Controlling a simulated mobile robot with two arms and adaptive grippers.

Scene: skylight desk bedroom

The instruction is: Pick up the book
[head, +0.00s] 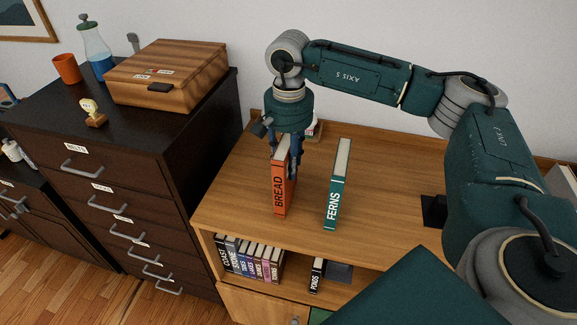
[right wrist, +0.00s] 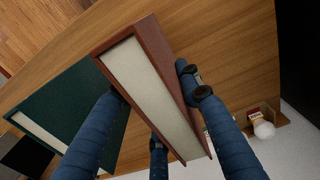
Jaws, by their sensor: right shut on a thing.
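An orange book (head: 280,192) with BREAD on its spine stands upright on the wooden top of the low bookcase. My right gripper (head: 285,150) comes down from above and is shut on the upper part of this book. In the right wrist view the book (right wrist: 150,98) shows its pale page edges and reddish covers between my blue fingers. A green book (head: 336,190) labelled FERNS stands upright to the right, apart from the orange one; it also shows in the right wrist view (right wrist: 62,108). My left gripper is not in view.
The bookcase top (head: 390,200) is mostly bare right of the green book. A dark drawer cabinet (head: 110,200) stands left, bearing a wooden box (head: 168,78), a flask (head: 96,48), an orange cup (head: 66,69) and a small trophy (head: 92,112).

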